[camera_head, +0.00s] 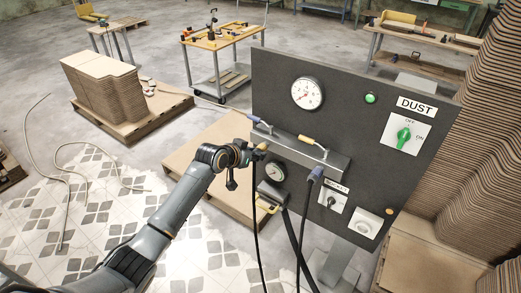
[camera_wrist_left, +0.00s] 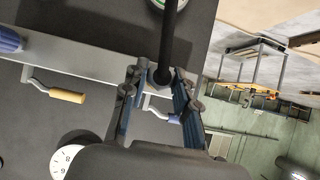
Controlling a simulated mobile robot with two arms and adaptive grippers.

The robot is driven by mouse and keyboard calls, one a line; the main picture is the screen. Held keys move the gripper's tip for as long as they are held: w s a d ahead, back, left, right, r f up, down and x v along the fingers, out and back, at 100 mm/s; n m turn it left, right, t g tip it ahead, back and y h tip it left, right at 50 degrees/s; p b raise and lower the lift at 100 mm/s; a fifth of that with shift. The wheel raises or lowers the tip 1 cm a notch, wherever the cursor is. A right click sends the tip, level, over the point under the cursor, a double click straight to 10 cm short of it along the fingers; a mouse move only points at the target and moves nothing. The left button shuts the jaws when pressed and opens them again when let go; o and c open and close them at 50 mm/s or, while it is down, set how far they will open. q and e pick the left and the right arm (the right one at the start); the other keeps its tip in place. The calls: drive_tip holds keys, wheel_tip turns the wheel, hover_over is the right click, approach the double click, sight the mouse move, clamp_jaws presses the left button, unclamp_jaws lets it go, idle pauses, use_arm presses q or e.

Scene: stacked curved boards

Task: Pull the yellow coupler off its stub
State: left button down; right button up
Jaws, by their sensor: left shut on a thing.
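The yellow coupler (camera_head: 262,147) shows as a small yellow piece at the tip of my left gripper (camera_head: 250,154), below the left end of the grey manifold bar on the dark panel. My left gripper is shut on it, and its black hose (camera_head: 257,215) hangs straight down. In the left wrist view, the fingers of my left gripper (camera_wrist_left: 159,100) stand on either side of the hose end (camera_wrist_left: 161,76), in front of the bar (camera_wrist_left: 100,67). The fingers hide most of the coupler, and I cannot tell whether it still sits on its stub. My right gripper is not in view.
A blue coupler (camera_head: 316,173) with another black hose hangs at the bar's right. A yellow-handled lever (camera_head: 307,140) and a blue-handled lever (camera_wrist_left: 172,118) are on the bar. Gauges (camera_head: 307,93) and a DUST switch (camera_head: 403,135) are on the panel. A pallet (camera_head: 190,160) lies behind my arm.

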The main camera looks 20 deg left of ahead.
use_arm(q)
drive_tip(key=s+a+p, duration=0.2)
drive_tip(key=s+p, duration=0.3)
drive_tip(key=s, duration=0.1)
drive_tip(key=shift+s+a, duration=0.2)
drive_tip(key=shift+s, duration=0.1)
idle(0.8)
idle(0.4)
